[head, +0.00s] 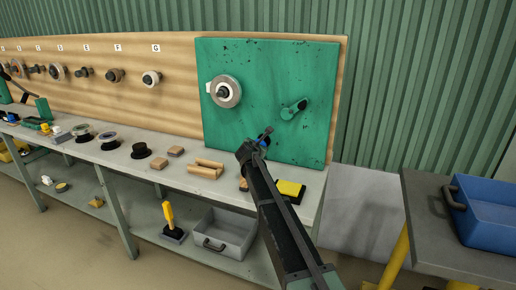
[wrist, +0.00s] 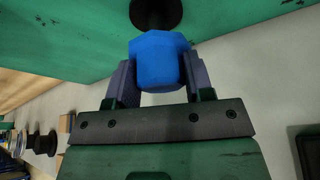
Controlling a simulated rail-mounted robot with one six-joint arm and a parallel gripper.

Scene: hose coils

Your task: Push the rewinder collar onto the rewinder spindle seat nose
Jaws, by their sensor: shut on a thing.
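My gripper (head: 260,143) is in front of the lower middle of the green panel (head: 240,60). In the wrist view, my gripper (wrist: 157,82) is shut on a blue faceted piece (wrist: 157,62), apparently the rewinder collar, with a grey finger on each side. A little blue also shows at the gripper in the head view (head: 263,143). A dark round part (wrist: 155,12), probably the spindle seat nose, is just beyond the collar against the green panel. The collar's top edge overlaps or nearly meets it in the picture; I cannot tell whether they touch.
A white-and-grey ring on a hub (head: 224,91) and a green crank (head: 293,109) are on the panel. The bench below holds wooden blocks (head: 206,169), a black hat-shaped part (head: 141,150) and a yellow-topped block (head: 290,190). A blue bin (head: 490,215) stands at right.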

